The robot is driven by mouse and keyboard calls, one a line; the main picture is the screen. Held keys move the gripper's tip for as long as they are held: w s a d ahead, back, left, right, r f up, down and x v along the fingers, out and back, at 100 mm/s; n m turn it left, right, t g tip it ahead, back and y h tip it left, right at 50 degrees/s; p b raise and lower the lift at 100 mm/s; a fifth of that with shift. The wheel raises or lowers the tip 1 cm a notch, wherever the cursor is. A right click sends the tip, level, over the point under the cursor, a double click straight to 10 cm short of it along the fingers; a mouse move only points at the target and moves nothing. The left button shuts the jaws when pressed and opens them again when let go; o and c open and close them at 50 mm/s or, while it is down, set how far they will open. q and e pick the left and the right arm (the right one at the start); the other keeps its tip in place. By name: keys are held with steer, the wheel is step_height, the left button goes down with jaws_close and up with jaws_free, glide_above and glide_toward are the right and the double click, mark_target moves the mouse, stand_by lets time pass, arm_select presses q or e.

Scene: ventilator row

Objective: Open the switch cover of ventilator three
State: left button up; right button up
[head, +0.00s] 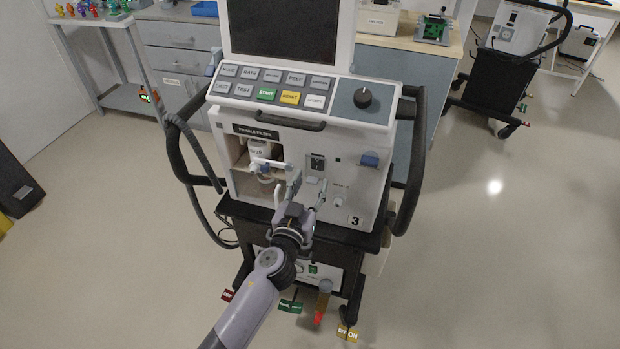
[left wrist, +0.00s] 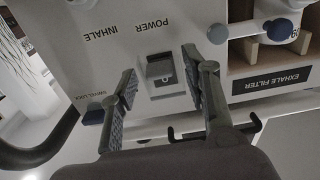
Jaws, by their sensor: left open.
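Ventilator three (head: 345,190), a white unit marked 3, stands in the middle of the head view. Its small grey switch cover (head: 317,163) is on the front panel, right of the filter bay. In the left wrist view, which is upside down, the switch cover (left wrist: 160,70) sits beside the word POWER. I cannot tell whether the cover is shut. My left gripper (head: 308,190) is open and empty in front of the panel, just below the switch in the head view. In the left wrist view its fingers (left wrist: 159,64) stand on either side of the cover, with no clear contact.
The exhale filter bay (head: 240,165) is open left of the switch. Black side handles (head: 412,160) flank the ventilator. The floor (head: 500,260) at right is clear.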

arm_select(q)
steer(key=shift+s, duration=0.15)
steer(key=shift+c, duration=0.3)
jaws_close()
